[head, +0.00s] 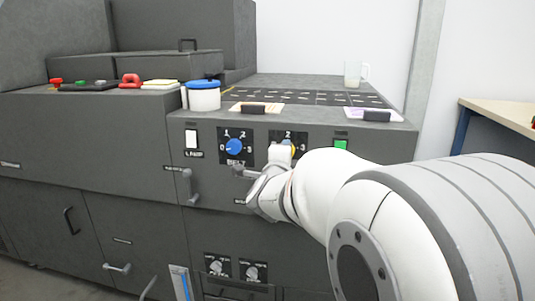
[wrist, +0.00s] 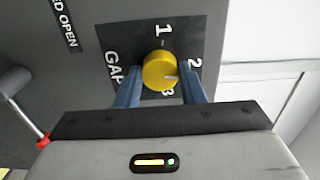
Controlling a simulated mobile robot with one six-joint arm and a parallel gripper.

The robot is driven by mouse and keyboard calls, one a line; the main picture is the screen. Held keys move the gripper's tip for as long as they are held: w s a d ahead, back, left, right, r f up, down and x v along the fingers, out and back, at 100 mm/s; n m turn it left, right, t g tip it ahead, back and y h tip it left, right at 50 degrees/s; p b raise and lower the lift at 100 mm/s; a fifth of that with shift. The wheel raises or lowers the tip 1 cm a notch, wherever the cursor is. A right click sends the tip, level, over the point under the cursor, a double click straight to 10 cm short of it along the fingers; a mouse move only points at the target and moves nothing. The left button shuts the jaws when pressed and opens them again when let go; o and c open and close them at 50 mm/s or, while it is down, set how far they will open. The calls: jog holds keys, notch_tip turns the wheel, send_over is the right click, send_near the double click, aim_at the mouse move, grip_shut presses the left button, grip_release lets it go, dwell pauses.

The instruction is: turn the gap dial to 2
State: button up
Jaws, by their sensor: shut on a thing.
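The gap dial (wrist: 158,68) is a yellow round knob on a dark plate marked GAP, with 1, 2 and 3 around it. In the wrist view its pale pointer mark points right and slightly down, between 2 and 3 and closer to 2. My gripper (wrist: 160,78) has one blue-grey finger on each side of the knob and is shut on it. In the head view my gripper (head: 272,172) covers most of the gap dial (head: 292,148); only a yellow edge and the 2 and 3 show.
A blue belt dial (head: 235,147) is on the panel left of the gap dial. A white lamp switch (head: 191,139) and a green switch (head: 340,147) are on the same panel. A grey lever handle (head: 188,185) sticks out at lower left. A blue-lidded tub (head: 203,96) stands above.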

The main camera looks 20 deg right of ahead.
jog(key=shift+n, duration=0.9)
jog(key=o, duration=1)
jog(key=p+v, duration=0.2)
jog(key=v, duration=0.5)
jog(key=shift+s+a, duration=0.25)
jog(key=shift+s, duration=0.1)
